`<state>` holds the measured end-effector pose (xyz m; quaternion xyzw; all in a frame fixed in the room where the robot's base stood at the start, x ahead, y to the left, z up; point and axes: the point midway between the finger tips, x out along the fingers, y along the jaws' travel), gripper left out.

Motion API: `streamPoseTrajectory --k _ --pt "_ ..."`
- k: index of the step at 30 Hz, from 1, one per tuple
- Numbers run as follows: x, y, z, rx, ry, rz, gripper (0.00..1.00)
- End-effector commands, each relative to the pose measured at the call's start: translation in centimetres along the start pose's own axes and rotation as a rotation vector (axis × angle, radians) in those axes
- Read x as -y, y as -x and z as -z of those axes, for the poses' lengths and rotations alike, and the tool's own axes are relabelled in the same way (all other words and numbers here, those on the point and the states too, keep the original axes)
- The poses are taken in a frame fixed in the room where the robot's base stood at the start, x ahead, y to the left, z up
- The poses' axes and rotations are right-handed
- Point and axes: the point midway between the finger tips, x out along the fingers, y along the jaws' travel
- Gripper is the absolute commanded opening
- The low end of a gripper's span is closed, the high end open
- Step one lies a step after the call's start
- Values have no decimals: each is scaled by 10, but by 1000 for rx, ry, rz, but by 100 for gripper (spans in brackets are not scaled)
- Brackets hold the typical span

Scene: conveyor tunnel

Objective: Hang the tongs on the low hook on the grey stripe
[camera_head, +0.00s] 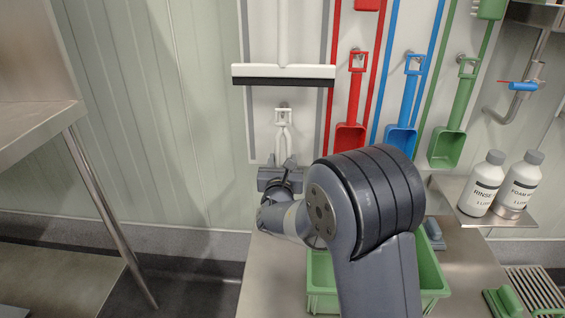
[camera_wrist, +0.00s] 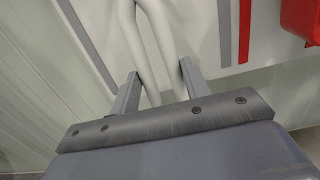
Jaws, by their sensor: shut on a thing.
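The white tongs (camera_head: 283,137) stand upright in front of the wall panel, square loop at the top and two arms running down. My gripper (camera_head: 280,165) is shut on their lower arms from below. In the wrist view, the tongs' arms (camera_wrist: 149,40) run between the fingers of my gripper (camera_wrist: 157,78). The low hook (camera_head: 284,104) on the grey-striped section (camera_head: 262,140) shows at the top of the loop. I cannot tell whether the loop is around the hook or just in front of it. The loop is outside the wrist view.
A white squeegee (camera_head: 283,72) hangs just above the tongs. A red scoop (camera_head: 350,137), blue scoop (camera_head: 401,138) and green scoop (camera_head: 447,147) hang to the right. A green crate (camera_head: 322,298) stands below, and bottles (camera_head: 482,184) stand on a shelf. A steel table (camera_head: 35,135) is at left.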

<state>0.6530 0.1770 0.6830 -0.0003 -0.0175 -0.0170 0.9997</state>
Motion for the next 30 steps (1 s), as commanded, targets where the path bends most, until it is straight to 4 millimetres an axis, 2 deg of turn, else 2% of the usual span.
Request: streamPoseTrajectory --k 1,10,19,23,30 --pt "0 0 0 0 0 0 46" --pt "0 0 0 0 0 0 70" --pt "0 4 0 -2 1 -1 70" --pt "-1 18 -1 -3 2 -2 70" --pt "-1 63 -2 -3 2 -4 70"
